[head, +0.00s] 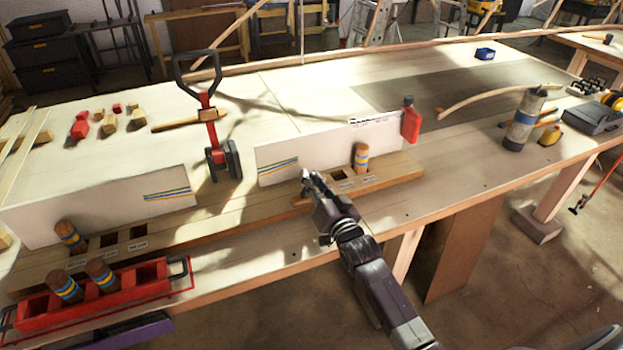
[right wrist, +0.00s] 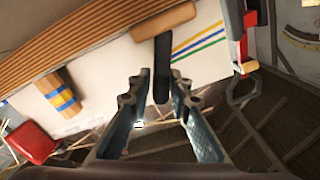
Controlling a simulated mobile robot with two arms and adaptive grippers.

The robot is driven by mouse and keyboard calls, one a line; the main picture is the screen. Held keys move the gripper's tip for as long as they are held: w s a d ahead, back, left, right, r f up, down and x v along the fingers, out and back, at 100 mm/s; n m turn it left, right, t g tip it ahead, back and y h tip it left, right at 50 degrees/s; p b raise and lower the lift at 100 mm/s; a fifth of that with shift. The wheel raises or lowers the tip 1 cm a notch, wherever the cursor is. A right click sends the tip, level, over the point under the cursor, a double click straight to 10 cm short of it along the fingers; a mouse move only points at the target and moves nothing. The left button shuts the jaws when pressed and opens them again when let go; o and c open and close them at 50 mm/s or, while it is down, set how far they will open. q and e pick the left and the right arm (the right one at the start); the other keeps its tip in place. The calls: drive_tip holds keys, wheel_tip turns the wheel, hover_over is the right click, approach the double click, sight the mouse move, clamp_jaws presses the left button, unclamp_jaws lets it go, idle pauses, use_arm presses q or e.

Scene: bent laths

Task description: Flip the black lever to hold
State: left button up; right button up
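A black lever (right wrist: 162,72) shows in the right wrist view as a straight dark bar in front of a white board (right wrist: 200,45) with coloured stripes. One end meets a rounded wooden piece (right wrist: 165,20); the other end lies between my right gripper's fingertips (right wrist: 158,88). The fingers are apart, one on each side of the bar; I cannot tell whether they touch it. In the head view my right gripper (head: 308,182) is at the left end of the right-hand wooden base (head: 400,172) and hides the lever. My left gripper is not in view.
A red stand with a black handle (head: 207,105) rises left of my right gripper. A banded peg (head: 361,158) and a red bottle (head: 410,120) are to its right. A red tray (head: 155,275) with banded pegs is at the front left. The back middle of the table is clear.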

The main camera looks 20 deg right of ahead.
drive_tip(key=shift+o, duration=1.2)
drive_tip(key=shift+s, duration=0.1)
drive_tip(key=s, duration=1.2)
drive_tip(key=shift+d, duration=0.25)
